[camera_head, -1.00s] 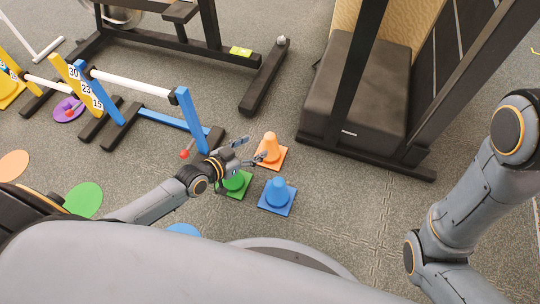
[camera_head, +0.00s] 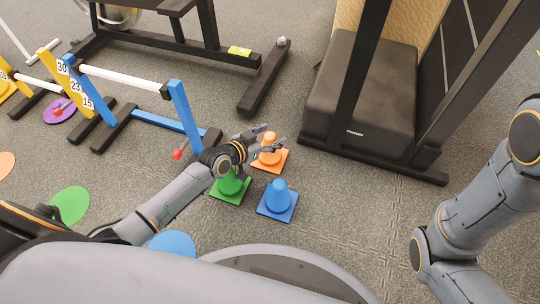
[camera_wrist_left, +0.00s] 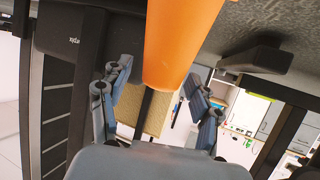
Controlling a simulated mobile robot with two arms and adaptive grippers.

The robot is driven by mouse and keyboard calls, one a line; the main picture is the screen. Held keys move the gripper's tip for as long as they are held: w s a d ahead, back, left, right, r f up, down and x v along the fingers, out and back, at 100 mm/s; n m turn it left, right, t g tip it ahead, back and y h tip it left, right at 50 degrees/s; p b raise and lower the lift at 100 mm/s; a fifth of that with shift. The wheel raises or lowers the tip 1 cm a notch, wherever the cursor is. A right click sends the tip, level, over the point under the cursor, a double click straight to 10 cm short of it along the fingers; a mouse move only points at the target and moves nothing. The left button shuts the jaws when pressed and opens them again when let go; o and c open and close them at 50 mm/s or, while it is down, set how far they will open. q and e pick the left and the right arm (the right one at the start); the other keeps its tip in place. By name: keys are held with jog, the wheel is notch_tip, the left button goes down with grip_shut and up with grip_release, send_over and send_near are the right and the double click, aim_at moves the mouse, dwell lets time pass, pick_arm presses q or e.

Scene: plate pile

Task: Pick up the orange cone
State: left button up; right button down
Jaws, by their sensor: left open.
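The orange cone (camera_head: 269,157) stands upright on its square orange base on the floor, at the middle of the head view. My left gripper (camera_head: 266,142) is open, with its fingers on either side of the cone's upper part. In the left wrist view the cone (camera_wrist_left: 178,40) hangs large from the top edge, between the two open fingers of my left gripper (camera_wrist_left: 158,100). I cannot tell whether a finger touches it. My right arm shows at the right of the head view; its gripper is out of view.
A green cone (camera_head: 231,187) stands under my left wrist, and a blue cone (camera_head: 278,196) stands near it. A blue and white hurdle (camera_head: 184,115) is to the left. A black padded machine (camera_head: 360,105) stands at the right. Flat discs (camera_head: 70,205) lie at the left.

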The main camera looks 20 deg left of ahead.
pick_arm(q)
grip_shut()
jog(key=shift+r, duration=0.1)
